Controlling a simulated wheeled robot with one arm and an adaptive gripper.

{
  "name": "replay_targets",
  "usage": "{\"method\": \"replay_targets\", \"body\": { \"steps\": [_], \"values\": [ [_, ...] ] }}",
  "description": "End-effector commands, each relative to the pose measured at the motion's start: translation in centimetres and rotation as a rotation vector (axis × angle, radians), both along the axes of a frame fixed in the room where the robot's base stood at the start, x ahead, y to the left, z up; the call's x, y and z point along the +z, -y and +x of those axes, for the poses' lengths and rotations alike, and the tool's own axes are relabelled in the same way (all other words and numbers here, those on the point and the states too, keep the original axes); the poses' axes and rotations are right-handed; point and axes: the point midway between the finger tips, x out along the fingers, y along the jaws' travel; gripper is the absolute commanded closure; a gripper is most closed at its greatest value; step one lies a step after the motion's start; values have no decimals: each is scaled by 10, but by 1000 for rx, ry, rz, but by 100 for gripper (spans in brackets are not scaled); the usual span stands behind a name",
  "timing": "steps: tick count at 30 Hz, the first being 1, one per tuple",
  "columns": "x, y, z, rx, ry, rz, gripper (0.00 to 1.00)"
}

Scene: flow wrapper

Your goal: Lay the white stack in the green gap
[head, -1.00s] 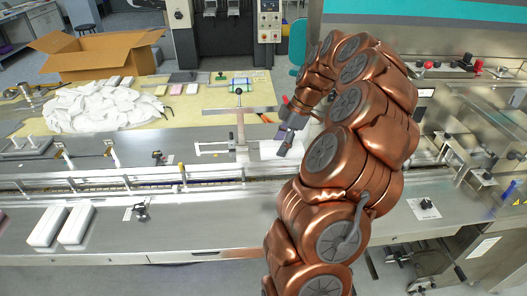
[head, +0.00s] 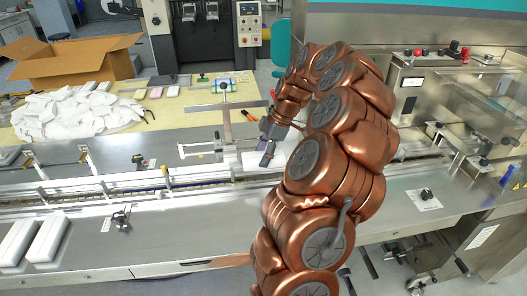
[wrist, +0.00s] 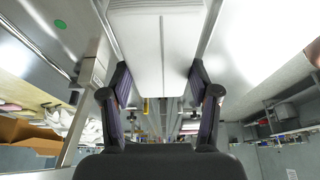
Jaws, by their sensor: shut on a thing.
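The white stack (wrist: 145,50) is a long pale block with a thin dark seam along it. It shows at the top of the wrist view, between the two fingers of my gripper (wrist: 160,92). The fingers press on its sides, shut on it. In the head view my gripper (head: 268,142) is above the far side of the wrapper line, left of my copper arm. A pale surface shows beside it there, and I cannot tell whether it is the stack. I cannot make out a green gap. A round green spot (wrist: 60,24) lies on metal in the wrist view.
Two white stacks (head: 45,240) lie on the front steel deck at far left. The front deck's middle is mostly clear.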

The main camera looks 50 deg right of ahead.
Motion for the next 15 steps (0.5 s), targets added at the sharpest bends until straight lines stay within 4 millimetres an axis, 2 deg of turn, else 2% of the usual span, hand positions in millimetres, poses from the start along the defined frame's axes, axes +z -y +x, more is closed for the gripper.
{"method": "replay_targets", "body": {
  "steps": [15],
  "values": [
    [-42, 1, -2, -2, -3, 2, 63]
  ]
}}
